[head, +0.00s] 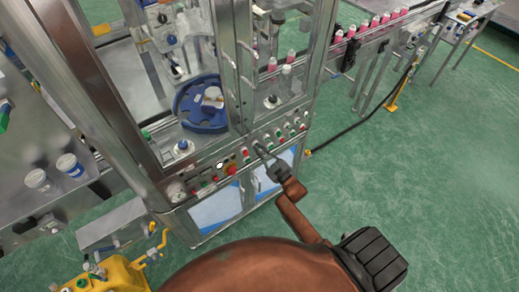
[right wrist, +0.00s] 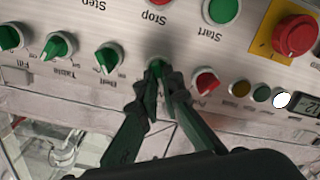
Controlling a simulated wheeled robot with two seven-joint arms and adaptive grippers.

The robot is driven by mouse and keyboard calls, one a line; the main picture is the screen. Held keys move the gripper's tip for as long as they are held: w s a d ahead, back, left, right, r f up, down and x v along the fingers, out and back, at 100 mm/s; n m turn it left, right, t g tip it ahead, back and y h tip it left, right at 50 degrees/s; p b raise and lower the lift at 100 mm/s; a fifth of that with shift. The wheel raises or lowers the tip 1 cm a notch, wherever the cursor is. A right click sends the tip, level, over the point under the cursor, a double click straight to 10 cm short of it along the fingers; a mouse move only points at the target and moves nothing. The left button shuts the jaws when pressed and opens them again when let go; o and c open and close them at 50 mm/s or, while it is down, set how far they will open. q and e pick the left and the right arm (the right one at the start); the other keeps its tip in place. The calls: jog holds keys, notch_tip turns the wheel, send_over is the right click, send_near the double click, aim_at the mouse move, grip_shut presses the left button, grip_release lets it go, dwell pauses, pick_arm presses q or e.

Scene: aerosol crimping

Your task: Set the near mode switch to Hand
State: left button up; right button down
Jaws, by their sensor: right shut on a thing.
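My right gripper (right wrist: 158,82) is at the sloped control panel, shut on a green selector switch (right wrist: 156,65). Its two dark green fingertips close around the knob from both sides and hide its label and most of its pointer, so I cannot read its setting. In the head view my right gripper (head: 262,154) reaches the panel's front face, and the knob there is hidden. No knob in view is readably marked as the near mode switch. My left gripper is not in view.
The panel (right wrist: 190,45) also bears green selectors marked Table (right wrist: 59,46) and Belt (right wrist: 109,57), a red selector (right wrist: 205,81), a green Start button (right wrist: 221,10) and a red emergency button (right wrist: 294,36). A glazed machine with a blue turntable (head: 200,104) stands above. Green floor (head: 420,170) is free at right.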

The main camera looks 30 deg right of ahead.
dwell(0.5)
jog(key=c, duration=2.1)
grip_release()
jog(key=s, duration=1.2)
jog(key=shift+d, duration=0.45)
